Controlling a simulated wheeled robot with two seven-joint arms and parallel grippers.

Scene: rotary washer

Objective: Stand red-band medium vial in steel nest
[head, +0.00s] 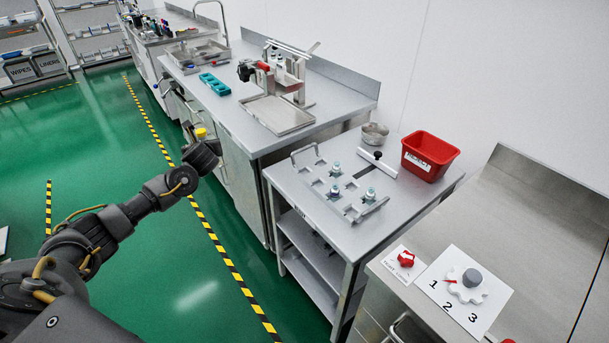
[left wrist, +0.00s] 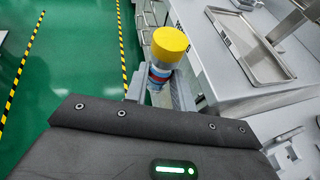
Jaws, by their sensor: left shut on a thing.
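My left gripper (head: 203,142) is shut on a yellow-capped vial (left wrist: 158,74), held over the green floor beside the long counter. In the left wrist view the yellow cap faces the camera, with red and blue bands below it; the lower body is hidden. The cap also shows in the head view (head: 201,132). A metal fixture plate (head: 325,190) with several small upright pieces lies on the steel cart, to the right of my gripper and apart from it. I cannot tell which part is the steel nest. My right gripper is not in view.
A red bin (head: 429,155), a steel bowl (head: 374,134) and a black-knobbed bar (head: 378,162) are on the cart. A numbered dial panel (head: 465,290) and a red knob (head: 405,259) are at front right. A tray (head: 278,114) and teal racks (head: 215,84) are on the counter.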

